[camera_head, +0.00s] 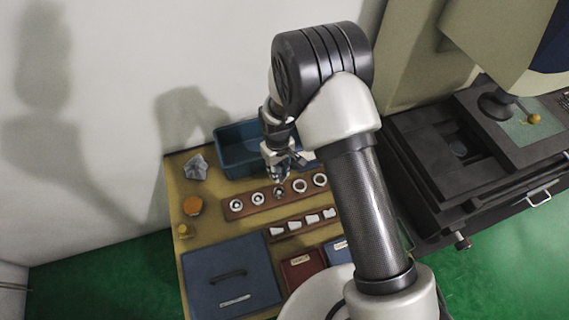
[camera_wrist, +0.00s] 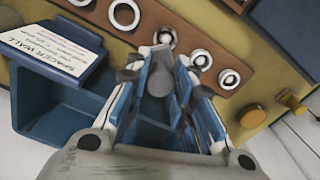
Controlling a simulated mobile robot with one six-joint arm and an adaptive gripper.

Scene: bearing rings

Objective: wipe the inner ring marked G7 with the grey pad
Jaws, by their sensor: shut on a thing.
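My gripper (camera_head: 279,176) is shut on a grey pad (camera_wrist: 160,78), which shows between the fingers in the wrist view. The gripper points down over the brown ring rack (camera_head: 247,210). Several metal rings stand in a row on that rack. In the wrist view the pad end is close to one ring (camera_wrist: 165,36); I cannot tell whether they touch. Other rings (camera_wrist: 124,14) (camera_wrist: 200,59) (camera_wrist: 229,78) lie to either side. No G7 mark is legible, so I cannot tell which ring bears it.
A blue bin (camera_head: 228,152) stands behind the rack. A second rack with white pieces (camera_head: 294,225) lies in front. A grey crumpled thing (camera_head: 196,167), an orange round thing (camera_head: 192,205) and a blue lidded box (camera_head: 205,268) are on the left. A labelled card (camera_wrist: 52,45) shows beside the bin.

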